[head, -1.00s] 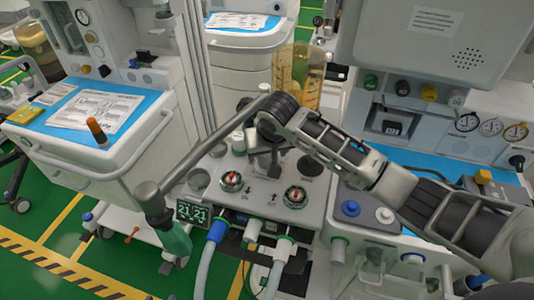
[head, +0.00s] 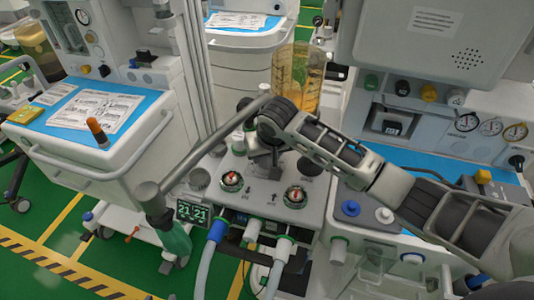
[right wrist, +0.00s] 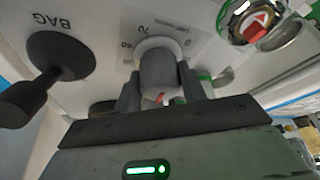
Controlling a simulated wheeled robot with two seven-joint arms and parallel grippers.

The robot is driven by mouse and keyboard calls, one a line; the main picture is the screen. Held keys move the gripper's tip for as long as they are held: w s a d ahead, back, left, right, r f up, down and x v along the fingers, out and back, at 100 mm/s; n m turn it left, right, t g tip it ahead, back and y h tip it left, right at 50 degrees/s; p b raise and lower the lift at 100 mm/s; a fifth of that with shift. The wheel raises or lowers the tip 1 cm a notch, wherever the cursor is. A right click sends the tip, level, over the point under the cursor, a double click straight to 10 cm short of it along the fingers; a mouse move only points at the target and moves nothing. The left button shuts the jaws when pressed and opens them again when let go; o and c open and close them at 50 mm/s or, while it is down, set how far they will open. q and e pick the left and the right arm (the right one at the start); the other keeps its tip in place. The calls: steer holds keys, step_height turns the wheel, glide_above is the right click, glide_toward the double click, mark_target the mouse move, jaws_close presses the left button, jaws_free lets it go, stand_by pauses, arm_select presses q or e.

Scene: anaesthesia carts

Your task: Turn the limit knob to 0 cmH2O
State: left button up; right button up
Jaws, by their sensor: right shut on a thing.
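The limit knob (right wrist: 158,68) is a grey cylinder on the white panel in the right wrist view. A printed dial around it shows 0, 70 and 60 on its upper side. My right gripper (right wrist: 158,82) is shut on the knob, one dark finger on each side. A small red spot shows below the knob between the fingers; I cannot tell whether it is a pointer, so the setting is unclear. In the head view my right gripper (head: 263,157) reaches down onto the panel (head: 262,200) and hides the knob. My left gripper is not in view.
A black BAG lever (right wrist: 60,60) is left of the knob in the right wrist view. A gauge with a red mark (right wrist: 252,22) is at upper right. In the head view a grey bag arm (head: 215,145) passes close to my right wrist. Two round gauges stand in front.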

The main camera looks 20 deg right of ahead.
steer(key=n+y, duration=0.2)
steer(key=n, duration=0.3)
steer(key=shift+d, duration=0.1)
steer(key=n+g+y, duration=0.1)
steer(key=n, duration=0.3)
steer(key=shift+w+n, duration=0.1)
steer(key=shift+n, duration=0.2)
steer(key=n+g+y, duration=0.1)
steer(key=n, duration=0.3)
steer(key=shift+w+g+b, duration=0.1)
steer(key=shift+g+b, duration=0.3)
steer(key=shift+d+n+g+y+b, duration=0.15)
steer(key=shift+n+g+b, duration=0.25)
steer(key=shift+n, duration=0.65)
steer(key=shift+a+n+g+y+b, duration=0.15)
steer(key=shift+n+g+b, duration=0.2)
steer(key=shift+n, duration=0.7)
steer(key=shift+d, duration=0.1)
steer(key=o, duration=1)
